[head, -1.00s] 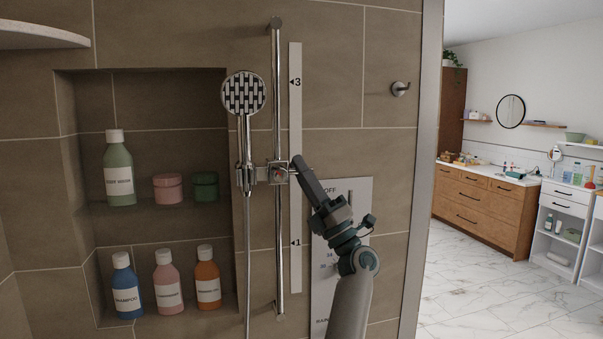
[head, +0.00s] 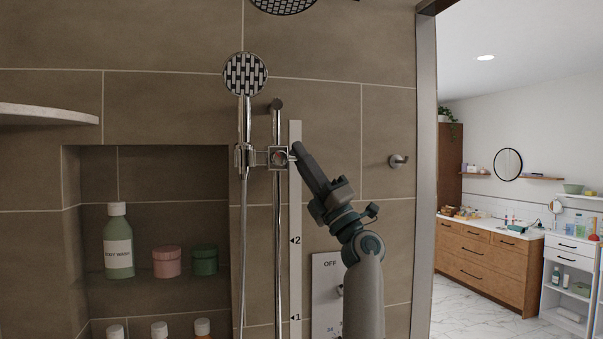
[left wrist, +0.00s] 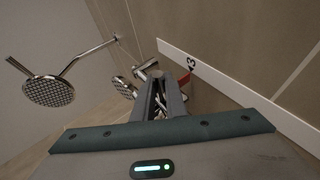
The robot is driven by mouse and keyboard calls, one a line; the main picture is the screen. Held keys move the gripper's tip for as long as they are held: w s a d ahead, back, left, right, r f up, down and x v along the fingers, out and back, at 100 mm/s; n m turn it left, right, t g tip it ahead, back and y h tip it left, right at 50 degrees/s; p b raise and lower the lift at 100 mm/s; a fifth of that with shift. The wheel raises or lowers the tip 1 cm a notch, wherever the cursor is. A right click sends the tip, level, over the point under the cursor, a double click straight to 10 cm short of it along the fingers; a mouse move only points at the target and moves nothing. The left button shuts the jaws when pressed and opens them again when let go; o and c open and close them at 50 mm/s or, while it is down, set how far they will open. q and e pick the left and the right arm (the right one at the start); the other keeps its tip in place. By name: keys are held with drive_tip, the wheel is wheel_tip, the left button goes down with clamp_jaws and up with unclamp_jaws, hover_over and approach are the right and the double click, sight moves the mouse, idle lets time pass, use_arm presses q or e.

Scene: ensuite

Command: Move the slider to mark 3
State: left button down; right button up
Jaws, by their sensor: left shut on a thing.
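The slider (head: 278,157) is a chrome block on the upright shower rail (head: 278,230), close to the rail's top end. It carries the hand shower (head: 245,75). My left gripper (head: 297,152) is shut on the slider's knob, coming in from the right. The white scale strip (head: 295,205) stands just right of the rail, with marks 1 and 2 visible below the slider. In the head view my gripper hides mark 3. In the left wrist view, mark 3 (left wrist: 192,66) shows beside the fingers (left wrist: 160,95), with a small red part (left wrist: 183,78) close to it. My right gripper is out of view.
A wall niche (head: 165,170) with bottles and jars is at left. An overhead shower head (left wrist: 48,91) is above. A stone shelf (head: 45,115) juts from the left.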

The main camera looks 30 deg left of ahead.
use_arm(q)
drive_tip(key=shift+r, duration=0.1)
drive_tip(key=c, duration=1.8)
unclamp_jaws()
